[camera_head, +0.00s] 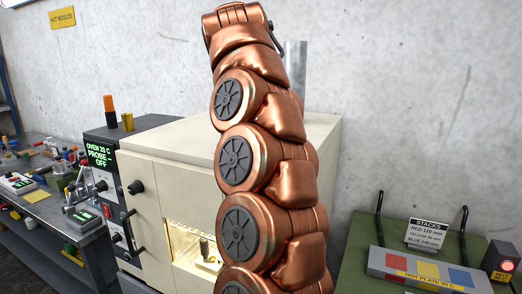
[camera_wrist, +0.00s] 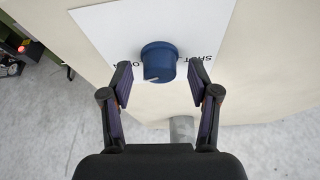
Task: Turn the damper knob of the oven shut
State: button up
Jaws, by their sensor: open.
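The blue damper knob (camera_wrist: 158,60) sits on a white label plate (camera_wrist: 105,25) in the wrist view. A pale mark shows on its near side. Printed letters show beside it, partly hidden; those on the right look like part of "SHUT". My gripper (camera_wrist: 160,82) is open, with one finger on each side of the knob and gaps visible to both. I cannot tell how deep the fingertips reach. The cream oven (camera_head: 180,150) stands behind my copper arm in the head view; the knob and my gripper are not visible there.
A grey pipe (camera_head: 299,62) rises behind my arm; a grey cylinder (camera_wrist: 181,132) shows in the wrist view. The oven panel (camera_head: 102,158) reads 20 C and OFF. A hot plate (camera_head: 425,268) is on the green bench at right; a cluttered workbench (camera_head: 50,210) is at left.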

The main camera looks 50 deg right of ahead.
jog(key=shift+d+f, duration=0.15)
jog(key=shift+f, duration=0.2)
jog(key=c, duration=1.2)
jog(key=shift+o, duration=0.2)
